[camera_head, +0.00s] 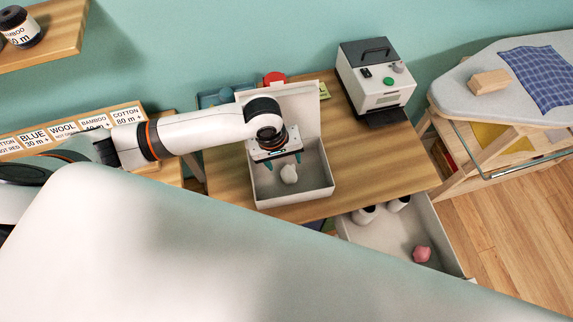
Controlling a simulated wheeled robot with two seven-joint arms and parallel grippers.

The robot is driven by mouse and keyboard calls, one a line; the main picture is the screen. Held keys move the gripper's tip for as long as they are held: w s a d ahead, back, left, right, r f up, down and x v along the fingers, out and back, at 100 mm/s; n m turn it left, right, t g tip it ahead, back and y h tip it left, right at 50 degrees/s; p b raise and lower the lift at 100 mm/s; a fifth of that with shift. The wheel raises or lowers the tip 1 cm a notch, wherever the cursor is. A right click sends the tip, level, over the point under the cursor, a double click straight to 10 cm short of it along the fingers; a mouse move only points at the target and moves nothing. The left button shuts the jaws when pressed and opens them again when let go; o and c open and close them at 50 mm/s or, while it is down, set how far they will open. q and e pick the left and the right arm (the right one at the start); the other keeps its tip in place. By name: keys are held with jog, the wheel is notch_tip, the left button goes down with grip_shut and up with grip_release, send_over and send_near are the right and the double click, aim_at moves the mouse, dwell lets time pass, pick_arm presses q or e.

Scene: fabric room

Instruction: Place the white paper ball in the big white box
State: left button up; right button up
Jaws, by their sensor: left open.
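The white paper ball (289,174) shows inside the big white box (297,199), which stands on the wooden table with its lid raised at the back. My left gripper (283,163) points down into the box from above, its teal fingers apart, just above and behind the ball. The ball appears below the fingertips; I cannot tell whether it rests on the box floor. My right gripper is not in view.
A grey-white machine (374,75) stands at the table's back right. Below the table's front edge, an open drawer (387,239) holds a pink ball (422,253) and white cylinders. An ironing board (460,85) is at right. A label rack (70,132) is at left.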

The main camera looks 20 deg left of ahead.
pick_arm(q)
jog(key=r, duration=0.4)
jog(key=a+r, duration=0.1)
jog(key=shift+s+r, duration=0.25)
jog(key=shift+r, duration=0.15)
jog(key=shift+d, duration=0.15)
